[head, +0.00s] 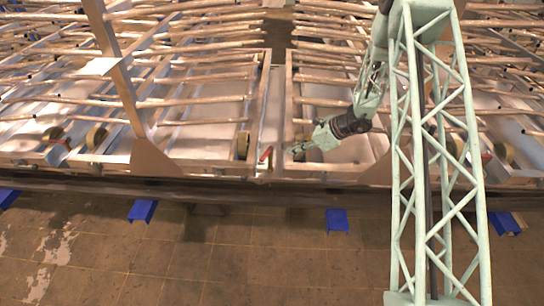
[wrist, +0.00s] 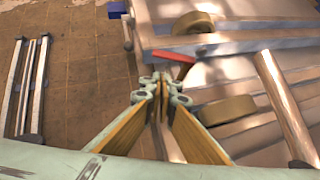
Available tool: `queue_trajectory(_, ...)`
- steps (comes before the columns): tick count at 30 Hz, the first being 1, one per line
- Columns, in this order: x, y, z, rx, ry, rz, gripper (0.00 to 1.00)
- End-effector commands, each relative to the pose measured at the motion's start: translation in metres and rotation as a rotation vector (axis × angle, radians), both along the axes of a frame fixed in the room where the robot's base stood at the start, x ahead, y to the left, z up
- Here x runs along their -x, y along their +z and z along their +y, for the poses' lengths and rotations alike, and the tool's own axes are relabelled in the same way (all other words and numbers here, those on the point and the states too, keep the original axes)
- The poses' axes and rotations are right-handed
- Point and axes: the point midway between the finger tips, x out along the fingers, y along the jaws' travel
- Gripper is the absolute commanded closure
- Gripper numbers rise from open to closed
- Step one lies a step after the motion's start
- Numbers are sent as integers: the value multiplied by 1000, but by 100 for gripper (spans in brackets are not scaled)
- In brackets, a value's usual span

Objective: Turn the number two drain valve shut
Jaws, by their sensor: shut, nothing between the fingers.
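A red valve handle (head: 265,155) sits at the front edge of the frame, in the middle of the head view. In the wrist view a red handle (wrist: 173,57) lies just beyond my fingertips, slanting across the picture. No number can be read on it, so I cannot tell whether it is the number two drain valve. My gripper (head: 290,151) is just right of the middle handle in the head view. In the wrist view its fingertips (wrist: 160,79) are together with nothing between them. They look very close to the handle; whether they touch it I cannot tell.
More red handles show at the far left (head: 67,144) and right (head: 486,157). Tan round wheels (head: 242,145) and long copper-coloured pipes (head: 205,101) fill the frame around my arm. Blue blocks (head: 338,220) stand along the front. The tiled floor (head: 255,262) in front is mostly clear.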

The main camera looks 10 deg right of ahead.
Motion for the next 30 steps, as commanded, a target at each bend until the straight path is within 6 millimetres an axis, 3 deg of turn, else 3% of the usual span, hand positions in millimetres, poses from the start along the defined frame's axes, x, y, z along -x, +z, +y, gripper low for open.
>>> queue_trajectory(7,0,-15,-13,-17,-64,18,100)
queue_trajectory(20,-1,-16,-12,-17,-63,18,100)
queue_trajectory(30,-10,-30,0,-17,-62,19,100)
